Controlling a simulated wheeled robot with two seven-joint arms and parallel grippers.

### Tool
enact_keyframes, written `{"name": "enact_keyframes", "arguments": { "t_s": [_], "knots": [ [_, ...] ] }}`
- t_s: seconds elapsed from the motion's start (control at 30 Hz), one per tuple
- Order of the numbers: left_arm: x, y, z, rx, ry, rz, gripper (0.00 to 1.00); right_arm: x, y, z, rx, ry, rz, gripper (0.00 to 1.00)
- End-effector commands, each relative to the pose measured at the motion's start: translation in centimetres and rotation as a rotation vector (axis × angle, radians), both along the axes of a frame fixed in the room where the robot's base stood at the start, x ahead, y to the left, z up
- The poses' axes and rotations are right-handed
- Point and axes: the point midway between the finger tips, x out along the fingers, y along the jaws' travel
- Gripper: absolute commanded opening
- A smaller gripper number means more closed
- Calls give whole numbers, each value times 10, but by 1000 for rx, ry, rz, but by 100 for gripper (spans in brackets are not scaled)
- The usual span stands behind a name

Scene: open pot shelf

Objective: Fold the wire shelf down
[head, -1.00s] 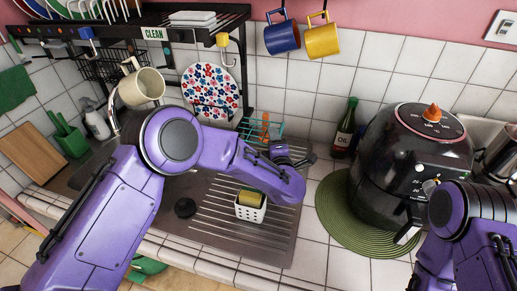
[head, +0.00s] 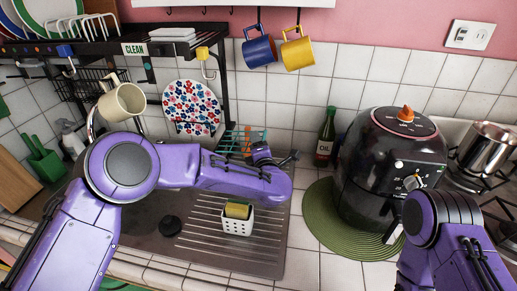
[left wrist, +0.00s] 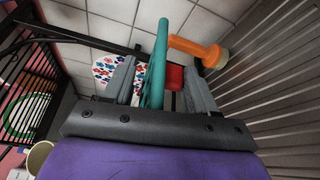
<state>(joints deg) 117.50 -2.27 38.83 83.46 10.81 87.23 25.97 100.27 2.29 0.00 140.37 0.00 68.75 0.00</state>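The teal wire shelf (head: 246,137) is at the wall behind the drainboard, partly hidden by my left arm. My left gripper (head: 289,157) is near its right front in the head view. In the left wrist view a teal bar (left wrist: 159,62) of it passes between the two fingers of the left gripper (left wrist: 160,82). The fingers stand apart with gaps beside the bar, so the gripper looks open around it. Whether either finger touches it I cannot tell. My right forearm shows at the lower right, but the right gripper is out of view.
An orange-handled item (left wrist: 198,48) and a red piece (left wrist: 175,77) are close to the fingers. A white sponge holder (head: 237,224) stands on the drainboard (head: 268,262). An oil bottle (head: 326,138) and a black air fryer (head: 385,170) are to the right. Mugs hang above.

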Motion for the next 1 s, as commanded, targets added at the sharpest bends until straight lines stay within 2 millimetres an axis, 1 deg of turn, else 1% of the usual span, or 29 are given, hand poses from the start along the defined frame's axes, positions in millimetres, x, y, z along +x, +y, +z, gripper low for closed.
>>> {"name": "enact_keyframes", "arguments": {
  "t_s": [0.07, 0.13, 0.3, 0.4, 0.5, 0.63, 1.0],
  "knots": [
    [-7, -4, -1, 1, 0, -4, 56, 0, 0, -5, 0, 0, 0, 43],
    [-20, -8, -2, 1, -1, -6, 56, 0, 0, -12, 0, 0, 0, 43],
    [-60, -21, 1, 2, -1, -8, 56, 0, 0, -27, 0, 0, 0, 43],
    [-80, -27, 3, 2, -1, -7, 56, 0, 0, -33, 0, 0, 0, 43],
    [-93, -31, 5, 2, 1, -5, 56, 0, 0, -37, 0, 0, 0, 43],
    [-100, -33, 7, 1, 0, -4, 56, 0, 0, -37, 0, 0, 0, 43],
    [-100, -33, 8, 0, 1, -4, 56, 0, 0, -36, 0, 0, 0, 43]
  ]
}}
